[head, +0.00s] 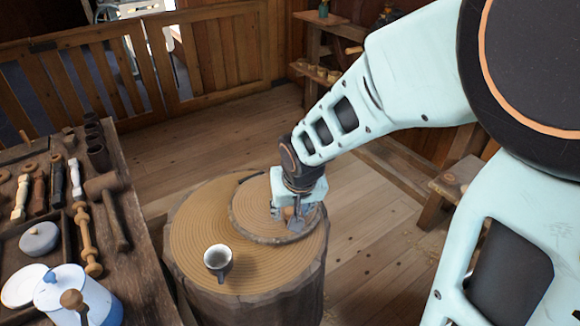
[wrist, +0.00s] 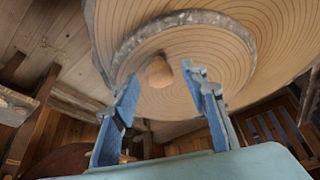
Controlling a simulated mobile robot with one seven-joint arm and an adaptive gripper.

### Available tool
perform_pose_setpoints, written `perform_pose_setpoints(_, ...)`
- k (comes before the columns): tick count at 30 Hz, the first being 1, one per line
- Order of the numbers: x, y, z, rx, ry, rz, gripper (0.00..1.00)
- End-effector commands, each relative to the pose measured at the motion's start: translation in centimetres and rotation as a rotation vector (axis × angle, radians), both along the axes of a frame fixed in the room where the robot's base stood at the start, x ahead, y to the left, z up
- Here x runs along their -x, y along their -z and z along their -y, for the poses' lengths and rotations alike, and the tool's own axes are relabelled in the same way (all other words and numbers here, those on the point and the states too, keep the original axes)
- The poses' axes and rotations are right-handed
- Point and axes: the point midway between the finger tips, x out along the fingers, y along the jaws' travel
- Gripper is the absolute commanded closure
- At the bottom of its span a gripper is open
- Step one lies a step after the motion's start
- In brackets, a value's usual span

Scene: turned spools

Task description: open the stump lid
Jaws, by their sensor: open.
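The stump (head: 200,225) has ring-grained wood on top. Its round lid (head: 248,212), with a bark rim, lies on the right part of the top; it also shows in the wrist view (wrist: 205,45). A small round wooden knob (wrist: 158,72) sticks out of the lid. My gripper (head: 292,218) is over the lid, pointing down. In the wrist view my gripper (wrist: 165,88) is open, one blue finger on each side of the knob's line, with the knob just beyond or between the tips. I cannot tell whether a finger touches the knob.
A dark cup with a pale inside (head: 217,258) stands on the stump's front part, left of the lid. A workbench (head: 140,255) at the left holds turned spools, tools and a blue-white pot (head: 75,292). A shelf (head: 318,50) stands behind. Floor is open behind the stump.

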Motion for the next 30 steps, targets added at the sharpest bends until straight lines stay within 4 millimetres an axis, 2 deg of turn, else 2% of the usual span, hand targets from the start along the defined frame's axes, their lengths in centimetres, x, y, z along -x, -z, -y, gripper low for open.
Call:
perform_pose_setpoints(8,0.02,0.07,-0.01,0.000,0.000,0.001,0.59)
perform_pose_setpoints(20,0.01,0.07,-0.01,-0.001,0.001,0.001,1.00)
perform_pose_setpoints(30,-0.04,-0.08,-0.17,0.001,-0.001,-0.002,1.00)
